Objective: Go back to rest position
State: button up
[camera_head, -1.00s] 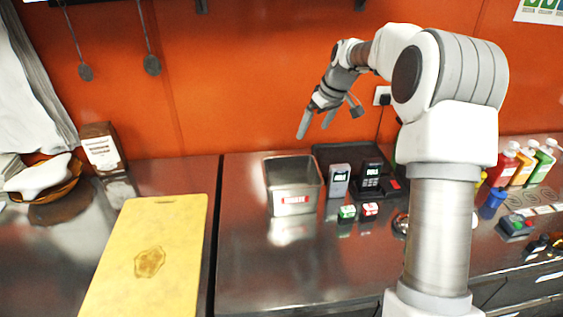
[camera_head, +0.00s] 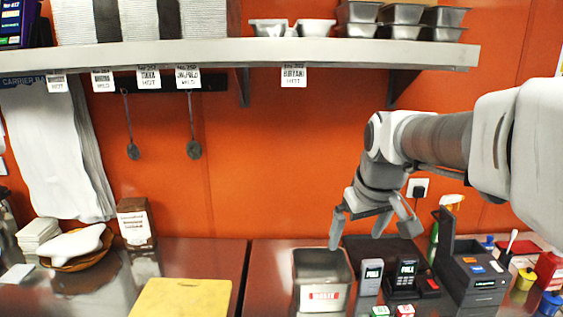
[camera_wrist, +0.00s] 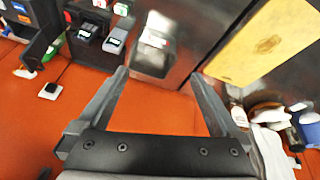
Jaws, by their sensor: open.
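My gripper (camera_head: 358,228) is open and empty, its fingers pointing down in the head view. It hangs in front of the orange wall, above and behind the steel container (camera_head: 322,274) with a red and white label. In the wrist view my gripper (camera_wrist: 157,82) shows both fingers spread wide with nothing between them. The steel container (camera_wrist: 152,58) lies beyond the fingertips in that view, apart from them.
A shelf (camera_head: 250,54) with trays and boxes runs along the wall. A yellow board (camera_head: 182,298) lies at the front left. Small devices (camera_head: 404,280) and a black printer-like machine (camera_head: 472,272) stand right of the container. A socket (camera_head: 418,188) is on the wall.

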jog(key=s+f+m+t, duration=0.1)
jog(key=s+f+m, duration=0.2)
jog(key=s, duration=1.6)
jog(key=shift+f, duration=0.5)
jog(key=shift+c, duration=0.3)
